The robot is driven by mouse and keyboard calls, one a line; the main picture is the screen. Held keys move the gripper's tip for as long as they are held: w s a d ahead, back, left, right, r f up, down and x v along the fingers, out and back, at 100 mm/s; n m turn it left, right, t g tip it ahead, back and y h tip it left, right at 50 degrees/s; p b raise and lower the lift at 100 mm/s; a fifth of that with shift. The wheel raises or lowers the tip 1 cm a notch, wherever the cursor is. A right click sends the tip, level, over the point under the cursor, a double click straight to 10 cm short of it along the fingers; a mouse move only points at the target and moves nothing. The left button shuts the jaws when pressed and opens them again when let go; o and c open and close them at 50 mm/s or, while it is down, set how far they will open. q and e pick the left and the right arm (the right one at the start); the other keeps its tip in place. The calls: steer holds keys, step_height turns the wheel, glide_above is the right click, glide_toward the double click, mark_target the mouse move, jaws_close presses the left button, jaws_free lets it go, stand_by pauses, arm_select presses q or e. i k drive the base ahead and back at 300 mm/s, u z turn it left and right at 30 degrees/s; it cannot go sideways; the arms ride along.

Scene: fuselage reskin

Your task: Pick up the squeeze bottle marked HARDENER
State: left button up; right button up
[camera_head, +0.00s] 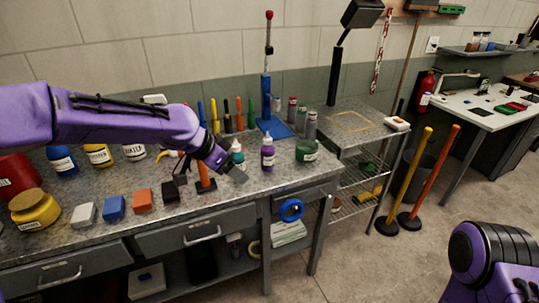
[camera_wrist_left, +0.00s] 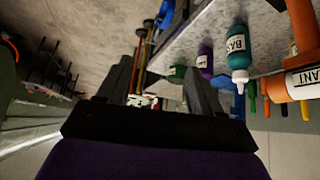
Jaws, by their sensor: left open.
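A purple squeeze bottle (camera_head: 267,153) with a pale label stands upright near the bench's front right; its lettering is too small to read. It also shows in the left wrist view (camera_wrist_left: 205,60). A teal bottle (camera_head: 237,152) with a white tip stands just left of it, partly hidden by my left gripper; in the left wrist view the teal bottle (camera_wrist_left: 238,55) has a label starting "BAS". My left gripper (camera_head: 208,174) is open and empty, over the bench front, left of the purple bottle and apart from it. My right gripper is out of view.
A green jar (camera_head: 306,150) stands right of the purple bottle. Coloured blocks (camera_head: 113,208) line the bench front at left, with several bottles behind. A blue-based stand (camera_head: 275,127) is behind. A wire-shelf cart (camera_head: 358,130) adjoins at right.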

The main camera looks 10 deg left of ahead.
mark_target(267, 152)
steer(key=i, duration=0.95)
